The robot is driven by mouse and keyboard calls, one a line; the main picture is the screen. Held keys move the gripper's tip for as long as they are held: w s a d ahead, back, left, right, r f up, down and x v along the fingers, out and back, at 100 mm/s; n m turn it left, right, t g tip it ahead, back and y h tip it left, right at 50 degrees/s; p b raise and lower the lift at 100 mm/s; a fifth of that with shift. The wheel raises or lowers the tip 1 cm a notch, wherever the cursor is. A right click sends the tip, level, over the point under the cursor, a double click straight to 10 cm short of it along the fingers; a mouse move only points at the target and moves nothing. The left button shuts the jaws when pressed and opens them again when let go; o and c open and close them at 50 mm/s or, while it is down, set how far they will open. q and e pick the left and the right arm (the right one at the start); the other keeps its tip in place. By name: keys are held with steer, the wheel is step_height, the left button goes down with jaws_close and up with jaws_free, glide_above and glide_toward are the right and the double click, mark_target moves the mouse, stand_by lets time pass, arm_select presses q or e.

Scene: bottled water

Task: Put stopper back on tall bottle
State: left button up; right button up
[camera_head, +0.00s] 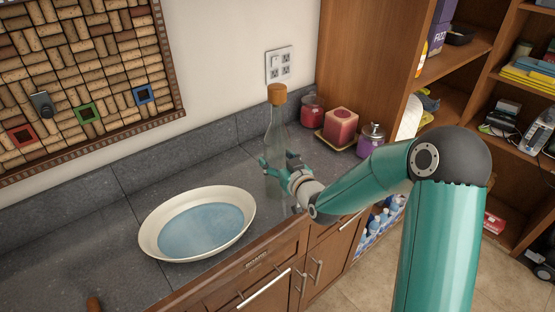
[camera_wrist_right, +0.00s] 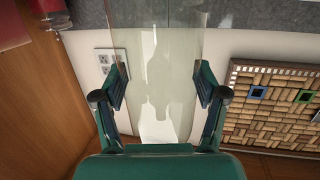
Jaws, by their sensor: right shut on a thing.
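The tall bottle (camera_head: 275,128) is clear glass and upright over the grey counter, near the wall. A round tan cork stopper (camera_head: 277,94) shows at its top; I cannot tell how firmly it sits in the mouth. My right gripper (camera_head: 277,170) is at the lower part of the bottle, shut on it. In the right wrist view the bottle's glass (camera_wrist_right: 158,75) fills the space between the two fingers (camera_wrist_right: 161,90), and its stopper is not visible there. I cannot tell if the base touches the counter. My left gripper is not in view.
A wide white bowl of water (camera_head: 153,243) stands on the counter (camera_head: 85,240) left of the bottle. A red candle (camera_head: 340,127), a red jar (camera_head: 312,110) and a purple jar (camera_head: 371,138) stand close on its right. A cork board (camera_head: 80,70) hangs on the wall.

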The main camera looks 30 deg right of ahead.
steer(key=o, duration=1.8)
steer(key=shift+c, duration=0.2)
steer(key=shift+s, duration=0.25)
steer(key=b+v, duration=0.6)
steer(key=v, duration=0.5)
steer(key=shift+s+b, duration=0.25)
steer(key=shift+b, duration=0.05)
